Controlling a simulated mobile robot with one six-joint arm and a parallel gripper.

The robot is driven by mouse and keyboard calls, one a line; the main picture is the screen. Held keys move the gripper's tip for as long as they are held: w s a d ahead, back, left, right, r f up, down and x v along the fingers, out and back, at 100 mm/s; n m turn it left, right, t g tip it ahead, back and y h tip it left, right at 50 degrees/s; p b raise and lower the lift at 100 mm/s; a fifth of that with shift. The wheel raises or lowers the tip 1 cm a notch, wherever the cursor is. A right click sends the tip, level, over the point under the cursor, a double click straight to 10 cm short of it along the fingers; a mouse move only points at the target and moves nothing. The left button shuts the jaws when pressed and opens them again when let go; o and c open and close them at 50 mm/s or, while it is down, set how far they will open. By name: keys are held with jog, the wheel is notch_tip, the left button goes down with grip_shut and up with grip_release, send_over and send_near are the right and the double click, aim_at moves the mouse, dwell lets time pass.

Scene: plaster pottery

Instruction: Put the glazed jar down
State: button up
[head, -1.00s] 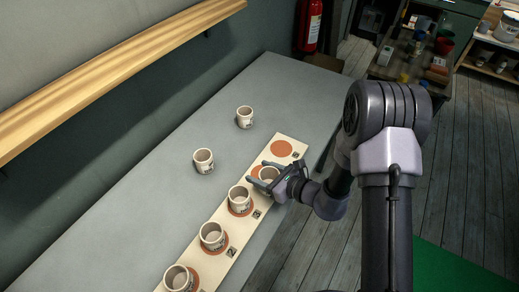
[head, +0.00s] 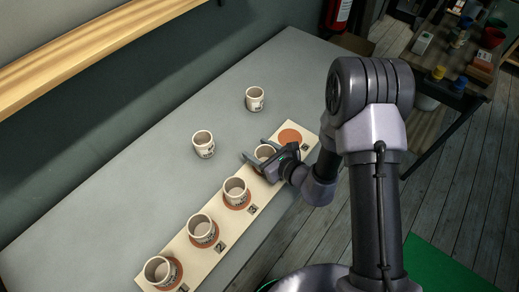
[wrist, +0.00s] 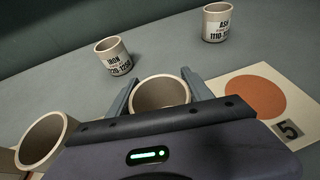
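The glazed jar, a cream cup-like pot (head: 264,152), is over the fourth terracotta disc of the pale board (head: 221,216). My gripper (head: 260,151) has one finger on each side of it. In the wrist view the fingers lie against both sides of the jar (wrist: 160,92), with no clear gap. It looks upright and about level with the neighbouring jars. Its lower part is hidden by my gripper, so I cannot tell whether it touches the disc.
Three similar jars stand on discs 1 to 3 (head: 160,269). Disc 5 (head: 290,136) is bare. Two more jars, marked IRON (wrist: 114,57) and ASH (wrist: 217,24), stand behind on the grey table (head: 120,180). A wooden shelf (head: 90,65) runs along the wall.

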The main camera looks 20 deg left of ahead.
jog(key=o, duration=0.4)
jog(key=shift+w, duration=0.1)
